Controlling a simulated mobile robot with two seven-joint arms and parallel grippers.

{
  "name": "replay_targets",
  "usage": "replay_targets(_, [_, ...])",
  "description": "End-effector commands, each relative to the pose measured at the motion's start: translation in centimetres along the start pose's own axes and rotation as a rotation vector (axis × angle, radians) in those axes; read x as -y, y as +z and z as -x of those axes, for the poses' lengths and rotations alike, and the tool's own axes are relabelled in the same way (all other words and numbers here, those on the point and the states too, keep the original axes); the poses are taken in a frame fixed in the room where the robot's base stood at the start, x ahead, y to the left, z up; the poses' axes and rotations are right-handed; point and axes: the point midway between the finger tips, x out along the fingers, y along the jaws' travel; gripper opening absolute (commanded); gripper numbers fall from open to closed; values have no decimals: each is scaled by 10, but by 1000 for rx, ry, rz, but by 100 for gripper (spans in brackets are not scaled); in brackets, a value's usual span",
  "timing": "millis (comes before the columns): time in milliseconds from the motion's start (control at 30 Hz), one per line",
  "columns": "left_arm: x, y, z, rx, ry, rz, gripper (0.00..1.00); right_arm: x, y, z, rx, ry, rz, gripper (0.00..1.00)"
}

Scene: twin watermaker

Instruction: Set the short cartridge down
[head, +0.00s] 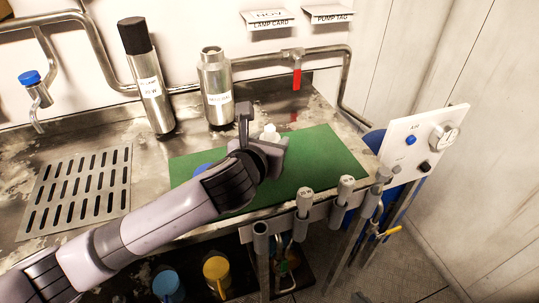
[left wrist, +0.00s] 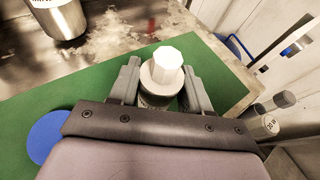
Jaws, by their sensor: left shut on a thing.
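The short cartridge (left wrist: 167,68) has a white faceted top with a wider white collar, and a greyish body below it. In the left wrist view it stands between the two fingers of my left gripper (left wrist: 163,88), which is shut on it. In the head view only its white top (head: 270,132) shows above my left gripper (head: 261,140); its lower part is hidden. The gripper is over the green mat (head: 325,153). I cannot tell whether the cartridge's bottom touches the mat. My right gripper is not in view.
A blue disc (left wrist: 47,137) lies on the mat beside the gripper. A black-capped steel cylinder (head: 147,80) and an open-necked steel housing (head: 216,88) stand behind. A slotted drain (head: 76,190) is at left. The mat's right part is clear.

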Motion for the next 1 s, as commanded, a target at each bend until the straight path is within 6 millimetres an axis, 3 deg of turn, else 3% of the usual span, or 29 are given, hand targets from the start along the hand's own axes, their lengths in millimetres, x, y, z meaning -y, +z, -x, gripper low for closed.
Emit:
replay_targets(200, [0, -31, -12, -3, 0, -1, 12, 0, 3, -2, 0, 0, 0, 0])
replay_targets(567, [0, -34, -14, -1, 1, -1, 12, 0, 3, -2, 0, 0, 0, 0])
replay_targets(600, [0, -35, -14, -2, 1, -1, 54, 0, 3, -2, 0, 0, 0, 0])
replay_targets(667, [0, -35, -14, -2, 1, 0, 73, 0, 3, -2, 0, 0, 0, 0])
replay_targets(1000, [0, -33, -13, -2, 1, 0, 73, 0, 3, -2, -1, 0, 0, 0])
